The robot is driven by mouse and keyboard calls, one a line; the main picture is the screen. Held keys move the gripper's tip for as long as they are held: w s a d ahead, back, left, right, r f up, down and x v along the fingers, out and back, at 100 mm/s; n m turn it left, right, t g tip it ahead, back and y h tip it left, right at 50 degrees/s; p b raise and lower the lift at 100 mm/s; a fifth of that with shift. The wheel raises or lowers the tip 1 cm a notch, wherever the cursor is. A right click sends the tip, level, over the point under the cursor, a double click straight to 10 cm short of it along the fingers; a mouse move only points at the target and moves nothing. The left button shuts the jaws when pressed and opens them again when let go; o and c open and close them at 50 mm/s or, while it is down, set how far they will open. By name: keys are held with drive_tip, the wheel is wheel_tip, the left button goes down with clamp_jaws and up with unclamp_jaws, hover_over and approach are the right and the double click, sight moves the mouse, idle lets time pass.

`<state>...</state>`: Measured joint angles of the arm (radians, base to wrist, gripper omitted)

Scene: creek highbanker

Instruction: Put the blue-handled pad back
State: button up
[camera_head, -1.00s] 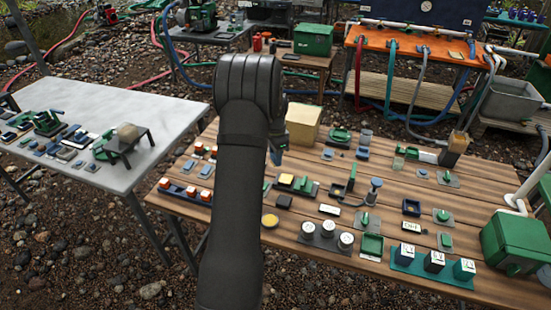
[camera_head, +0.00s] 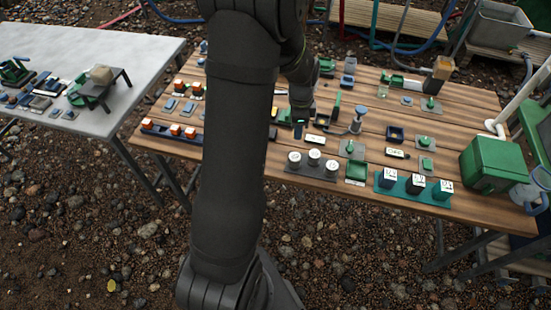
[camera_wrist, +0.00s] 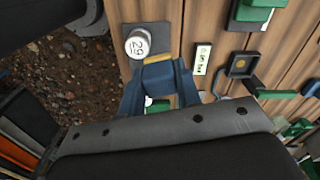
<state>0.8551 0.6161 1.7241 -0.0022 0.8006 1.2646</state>
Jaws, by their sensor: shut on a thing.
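My gripper (camera_wrist: 160,70) is low over the wooden table (camera_head: 455,100). In the head view its end (camera_head: 300,112) is mostly hidden by my own dark arm. In the wrist view its two blue fingers are closed on a blue piece with a tan strip (camera_wrist: 158,59), which looks like the handle of the blue-handled pad. The pad's underside is hidden, so I cannot tell if it touches the table. The pad's place cannot be made out for certain.
White-topped weights (camera_head: 314,157) stand close by; one marked 29 shows in the wrist view (camera_wrist: 138,44). A label card (camera_wrist: 201,58), a dark square tray (camera_wrist: 240,65) and a green box (camera_head: 492,163) are also on the table. The white table (camera_head: 140,55) stands left.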

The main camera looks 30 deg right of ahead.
drive_tip(key=s+a+m, duration=0.3)
drive_tip(key=s, duration=0.6)
drive_tip(key=w+a+f, duration=0.1)
drive_tip(key=w+f, duration=0.1)
drive_tip(key=w, duration=0.1)
drive_tip(key=w+a+f, duration=0.1)
drive_tip(key=w+f, duration=0.2)
drive_tip(key=w, duration=0.1)
drive_tip(key=w+a+f, duration=0.1)
drive_tip(key=w+f, duration=0.1)
drive_tip(key=w, duration=0.2)
drive_tip(key=shift+a+f, duration=0.2)
drive_tip(key=shift+a, duration=0.1)
drive_tip(key=shift+f, duration=1.95)
drive_tip(key=shift+f, duration=0.2)
drive_tip(key=o, duration=0.9)
drive_tip(key=shift+r, duration=0.1)
